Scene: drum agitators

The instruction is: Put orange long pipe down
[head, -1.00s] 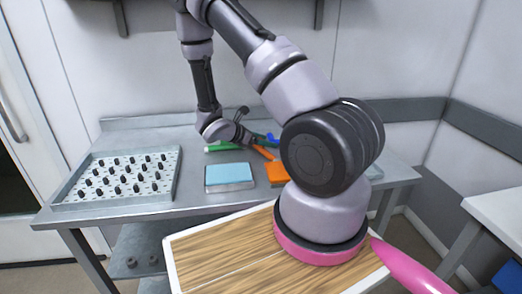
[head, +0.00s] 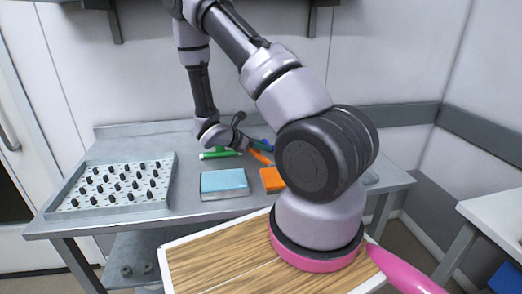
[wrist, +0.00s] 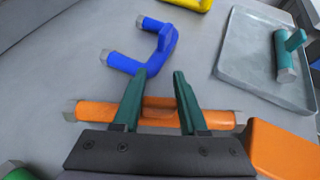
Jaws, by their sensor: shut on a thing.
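The orange long pipe (wrist: 90,110) lies crosswise in the wrist view, with a metal cap at each end and a raised orange grip at its middle. My gripper (wrist: 160,78) has its two green fingers on either side of that grip and is shut on it. In the head view the orange long pipe (head: 261,158) shows as a short orange strip at the back of the grey bench (head: 120,225), by my gripper (head: 246,147). The pipe looks close to the bench top; I cannot tell whether it touches.
A blue pipe (wrist: 127,63) lies just beyond the fingertips. An orange block (wrist: 280,150) is close to the pipe's right end. A grey tray (wrist: 245,70) holds a teal piece (wrist: 284,60). The head view also shows a green pipe (head: 222,154), a light-blue block (head: 224,182) and a pegged tray (head: 65,205).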

